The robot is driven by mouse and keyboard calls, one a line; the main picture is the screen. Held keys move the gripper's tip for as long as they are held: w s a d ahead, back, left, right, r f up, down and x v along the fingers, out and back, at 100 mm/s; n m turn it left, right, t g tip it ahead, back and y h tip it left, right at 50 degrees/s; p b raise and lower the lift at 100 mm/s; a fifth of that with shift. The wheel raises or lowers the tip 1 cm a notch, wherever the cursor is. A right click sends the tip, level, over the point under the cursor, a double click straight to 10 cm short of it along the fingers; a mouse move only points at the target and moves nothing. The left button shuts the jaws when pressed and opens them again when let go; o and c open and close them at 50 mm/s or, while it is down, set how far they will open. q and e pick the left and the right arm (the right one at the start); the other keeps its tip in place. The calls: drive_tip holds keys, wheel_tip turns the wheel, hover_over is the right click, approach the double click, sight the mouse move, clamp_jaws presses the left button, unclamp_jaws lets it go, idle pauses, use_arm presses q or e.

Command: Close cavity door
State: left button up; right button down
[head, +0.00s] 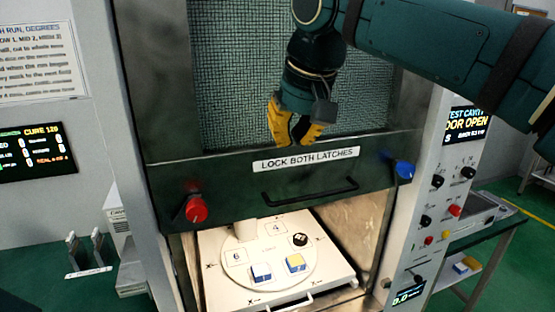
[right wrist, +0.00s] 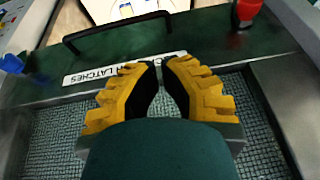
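The cavity door (head: 220,178) is a dark green sliding panel with a mesh window (head: 240,80). It stands part-way up, with the lit cavity open below it. Its lower rail carries a black bar handle (head: 310,192), a "LOCK BOTH LATCHES" label (head: 305,159), a red latch knob (head: 196,209) at left and a blue one (head: 404,168) at right. My right gripper (head: 291,138) is at the rail's top edge above the label; contact is unclear. In the right wrist view its yellow fingertips (right wrist: 160,62) come together with nothing between them. My left gripper is out of view.
Inside the cavity, a white tray (head: 225,283) holds a round plate with a blue-and-white block (head: 261,272), a yellow-topped block (head: 295,262) and a black round piece (head: 300,239). A control panel (head: 428,215) is at right; its screen (head: 466,122) reads "DOOR OPEN".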

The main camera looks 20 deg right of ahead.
use_arm(q)
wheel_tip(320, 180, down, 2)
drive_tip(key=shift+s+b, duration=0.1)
drive_tip(key=shift+b, duration=0.7)
use_arm(e)
drive_tip(key=x, duration=0.9)
drive_tip(key=s+x, duration=0.1)
drive_tip(key=x, duration=0.3)
drive_tip(key=shift+a+f, duration=0.3)
drive_tip(key=shift+f, duration=0.1)
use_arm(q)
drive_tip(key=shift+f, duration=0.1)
use_arm(e)
drive_tip(key=shift+f, duration=0.1)
